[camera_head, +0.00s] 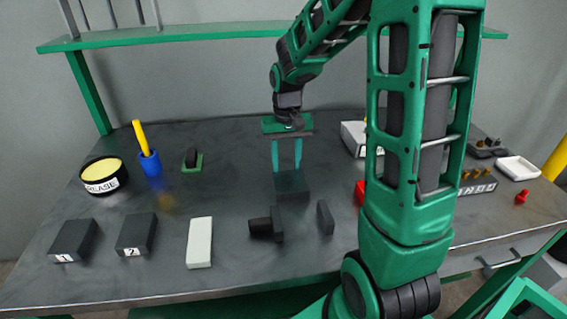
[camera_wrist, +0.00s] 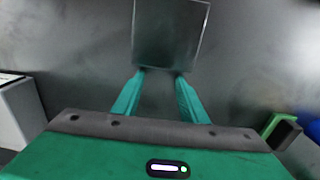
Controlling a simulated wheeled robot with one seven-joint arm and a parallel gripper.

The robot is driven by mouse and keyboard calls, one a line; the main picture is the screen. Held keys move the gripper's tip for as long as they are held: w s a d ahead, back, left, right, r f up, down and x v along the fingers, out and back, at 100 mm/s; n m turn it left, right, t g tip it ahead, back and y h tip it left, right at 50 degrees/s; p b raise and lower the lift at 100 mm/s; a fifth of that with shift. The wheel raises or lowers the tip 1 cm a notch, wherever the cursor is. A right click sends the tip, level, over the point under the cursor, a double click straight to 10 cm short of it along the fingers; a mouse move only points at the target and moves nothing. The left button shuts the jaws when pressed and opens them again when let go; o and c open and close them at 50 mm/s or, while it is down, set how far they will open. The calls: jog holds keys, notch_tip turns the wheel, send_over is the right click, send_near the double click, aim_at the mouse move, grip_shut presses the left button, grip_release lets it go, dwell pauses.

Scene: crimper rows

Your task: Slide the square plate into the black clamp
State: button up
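A black block with a stub (camera_head: 266,225) and a thin black upright piece (camera_head: 325,217) stand nearer me, apart. A small black piece on a green base (camera_head: 192,158) stands left. I cannot tell which is the clamp.
Dark boxes marked 1 (camera_head: 74,241) and 2 (camera_head: 136,234) and a white block (camera_head: 200,243) lie at the front left. A grease tin (camera_head: 103,178) and blue cup (camera_head: 150,163) stand behind. A white tray (camera_head: 517,168) is right. Table around the plate is clear.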

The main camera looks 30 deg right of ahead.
jog(key=shift+s+a, duration=0.9)
jog(key=shift+s, duration=1.3)
jog(key=shift+s+a, duration=0.9)
jog(key=shift+s, duration=1.25)
jog(key=shift+s+a, duration=0.9)
jog(key=shift+s, duration=1.3)
notch_tip(320, 180, up, 7)
jog(key=w, duration=0.1)
jog(key=shift+d, duration=0.2)
jog(key=s+d+m, duration=0.1)
jog(key=s+d, duration=0.7)
jog(key=s, duration=0.5)
jog(key=shift+s+d+r+m, duration=0.15)
jog(key=shift+s+d+m, duration=0.15)
jog(key=shift+s+m, duration=0.1)
